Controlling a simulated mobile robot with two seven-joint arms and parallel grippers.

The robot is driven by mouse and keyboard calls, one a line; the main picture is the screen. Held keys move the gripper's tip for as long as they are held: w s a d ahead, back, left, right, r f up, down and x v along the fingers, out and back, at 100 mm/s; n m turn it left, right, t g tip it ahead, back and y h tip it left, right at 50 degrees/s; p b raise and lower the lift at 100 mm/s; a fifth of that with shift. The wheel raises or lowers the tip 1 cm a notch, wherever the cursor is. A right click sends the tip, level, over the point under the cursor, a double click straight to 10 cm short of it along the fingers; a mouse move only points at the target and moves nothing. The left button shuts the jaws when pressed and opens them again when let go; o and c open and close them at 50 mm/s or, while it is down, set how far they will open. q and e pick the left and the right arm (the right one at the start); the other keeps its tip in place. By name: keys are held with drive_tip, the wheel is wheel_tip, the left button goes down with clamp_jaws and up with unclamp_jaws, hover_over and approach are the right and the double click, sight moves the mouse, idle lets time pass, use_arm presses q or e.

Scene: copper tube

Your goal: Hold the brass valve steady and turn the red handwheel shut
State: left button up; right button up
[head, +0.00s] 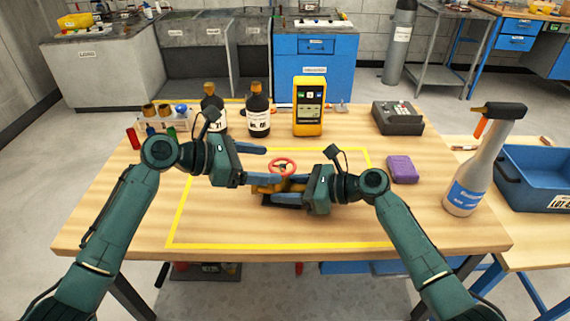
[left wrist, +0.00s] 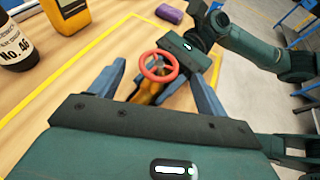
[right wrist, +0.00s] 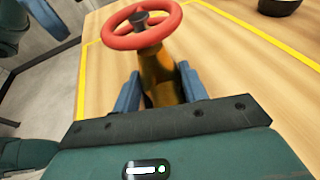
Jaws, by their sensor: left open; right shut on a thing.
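The brass valve (head: 268,189) stands inside the yellow taped square on the table, with the red handwheel (head: 284,167) on top. The valve body (right wrist: 158,78) shows clearly in the right wrist view below the wheel. My right gripper (head: 278,190) is shut on the valve body, one blue finger on each side. My left gripper (head: 270,165) is open beside the handwheel. In the left wrist view the wheel (left wrist: 158,66) lies between its spread fingers, apart from both. The lower valve is partly hidden by my grippers.
Two dark bottles (head: 258,112), a yellow meter (head: 309,108) and a grey device (head: 398,118) stand along the back. A purple block (head: 402,169) and a spray bottle (head: 470,175) are at the right. The front of the taped square is clear.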

sight(282, 165)
use_arm(q)
drive_tip(key=x, duration=0.5)
drive_tip(key=shift+w+d+f, duration=0.1)
drive_tip(key=shift+d+f, duration=0.05)
drive_tip(key=shift+d, duration=0.2)
drive_tip(key=shift+c, duration=0.3)
drive_tip(key=c, duration=0.9)
